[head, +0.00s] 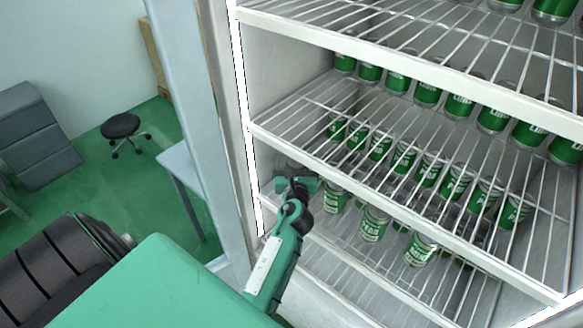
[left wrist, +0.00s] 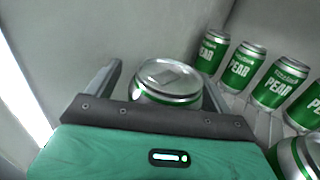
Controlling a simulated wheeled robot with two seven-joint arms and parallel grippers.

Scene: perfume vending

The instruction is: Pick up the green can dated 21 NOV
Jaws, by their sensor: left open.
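In the left wrist view a green can (left wrist: 167,84) with a silver top stands upright between the two fingers of my left gripper (left wrist: 163,75). The fingers are open on either side of it, and I cannot tell whether they touch it. Its front and any date are hidden by the gripper body. In the head view my left gripper (head: 297,183) reaches into the fridge at the left end of a lower shelf. The can between its fingers cannot be made out there. My right gripper is not in view.
More green PEAR cans stand close by on the right, including one can (left wrist: 238,66) behind and another can (left wrist: 300,158) in front. The fridge's side wall (left wrist: 55,45) is close on the left. A wire shelf (head: 400,205) lies above the gripper's level.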

